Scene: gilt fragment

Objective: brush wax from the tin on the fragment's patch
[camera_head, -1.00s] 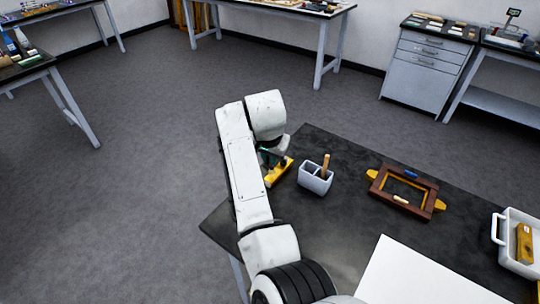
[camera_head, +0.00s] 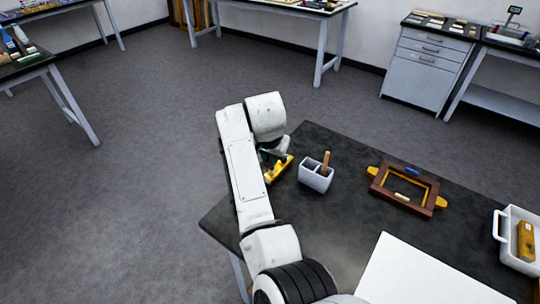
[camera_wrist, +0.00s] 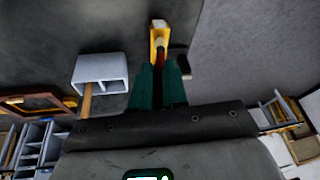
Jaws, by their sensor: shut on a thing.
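My gripper (camera_wrist: 160,88) has teal fingers shut on a narrow thing that shows dark red between and beyond the fingertips, perhaps the brush; its far end is unclear. A yellow-gold piece (camera_wrist: 159,30), which looks like the fragment, lies just beyond the fingertips in the wrist view. In the head view this yellow piece (camera_head: 280,169) is at the table's far left edge, partly behind my arm. I cannot tell whether the held thing touches it. A small dark block (camera_wrist: 182,65), possibly the tin, is beside the fingertips in the wrist view. The patch cannot be made out.
A grey two-part holder (camera_head: 314,181) with a wooden handle upright in it stands close to the gripper's right. A brown frame with yellow corners (camera_head: 430,200), a white tray (camera_head: 502,247) and a white sheet (camera_head: 415,275) lie farther right. Bare table lies between.

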